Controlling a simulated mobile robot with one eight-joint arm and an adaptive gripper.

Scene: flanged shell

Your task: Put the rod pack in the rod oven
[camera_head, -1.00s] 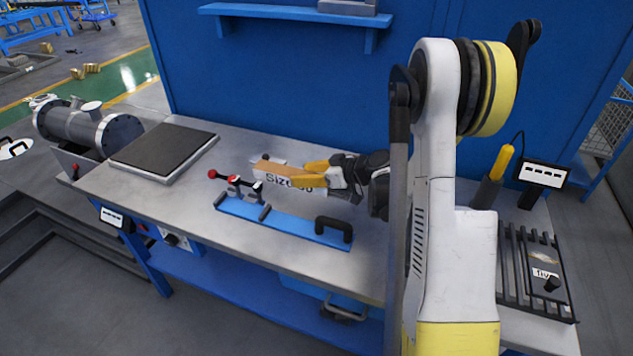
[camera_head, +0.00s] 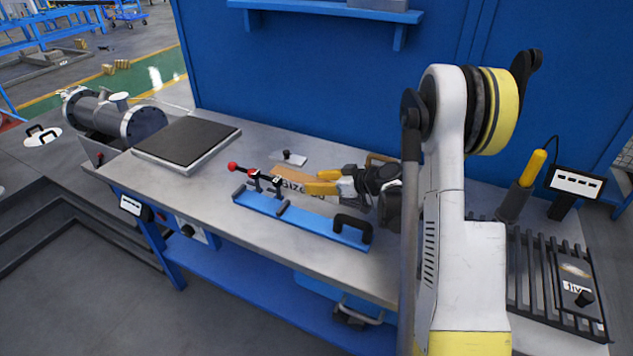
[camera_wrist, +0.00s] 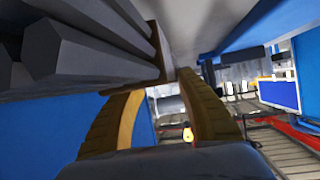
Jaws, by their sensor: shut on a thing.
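Whether the pack touches the bench is hard to tell. I cannot tell for sure which thing is the rod oven.
The blue clamp bar (camera_head: 300,221) lies along the bench front. A pale plate with a black knob (camera_head: 289,158) lies behind the pack. A dark-topped slab (camera_head: 187,143) and a grey flanged shell (camera_head: 118,118) are at left. A slatted grate (camera_head: 540,270) and a small display (camera_head: 577,184) are at right.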

